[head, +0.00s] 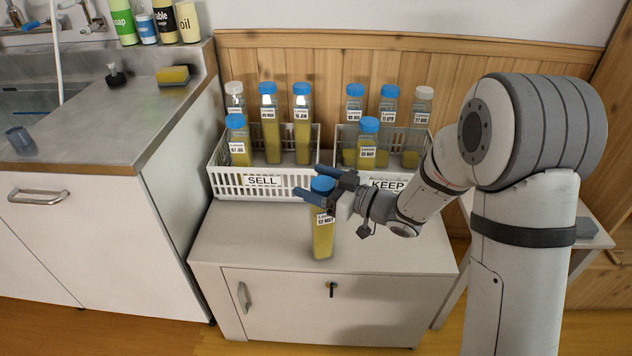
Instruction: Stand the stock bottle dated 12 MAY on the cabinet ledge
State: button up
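The stock bottle (323,241), filled with yellow-green liquid and with a blue cap, stands upright or nearly so over the front of the cabinet ledge (250,245). Its label is partly covered and seems to read 12 MAY. My gripper (322,190) comes in from the right, with its blue fingers on either side of the bottle just below the cap, and looks shut on it. The bottle's base is close to the ledge's front edge; I cannot tell whether it touches the surface.
Behind, a white SELL crate (226,183) and a KEEP crate (341,131) hold several labelled bottles. The ledge is clear left and right of the held bottle. A sink counter (120,120) stands higher at left.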

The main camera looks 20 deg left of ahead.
jog(key=shift+d, duration=0.15)
dwell(0.4)
jog(key=v, duration=0.7)
jog(key=shift+d, duration=0.4)
dwell(1.0)
jog(key=shift+s, duration=0.1)
jog(key=p+v, duration=0.1)
jog(key=v, duration=0.6)
jog(key=shift+d+p, duration=0.35)
jog(key=shift+d, duration=0.05)
jog(key=shift+s, duration=0.1)
